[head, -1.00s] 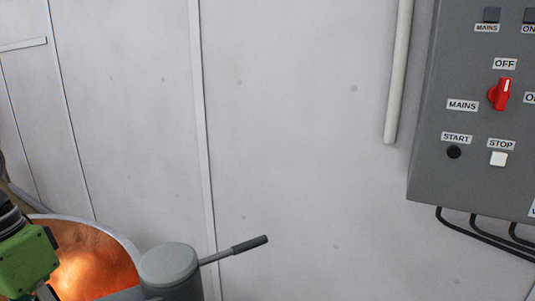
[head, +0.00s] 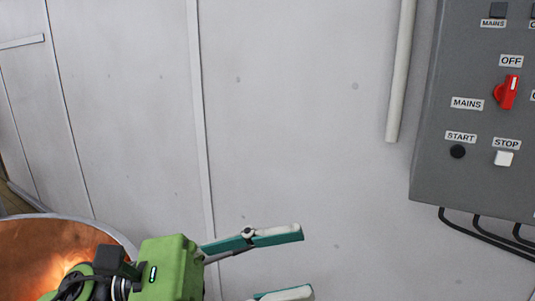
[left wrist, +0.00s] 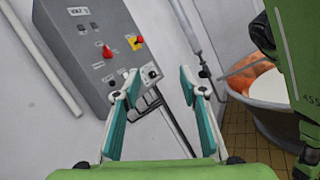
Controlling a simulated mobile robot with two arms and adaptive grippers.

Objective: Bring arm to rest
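My left gripper (head: 305,261) has a green body and teal-and-white fingers. It comes in from the left at the bottom of the head view, in front of the wall. Its fingers are spread wide with nothing between them. In the left wrist view the gripper (left wrist: 158,72) is also open and empty, with the grey control box beyond its fingers. My right gripper is in neither view.
The control box (head: 430,155) with its red switch (head: 507,92) is on the wall at right, cables below. A pipe (head: 399,70) runs beside it. A copper vat (head: 40,240) stands lower left. Wall between is bare.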

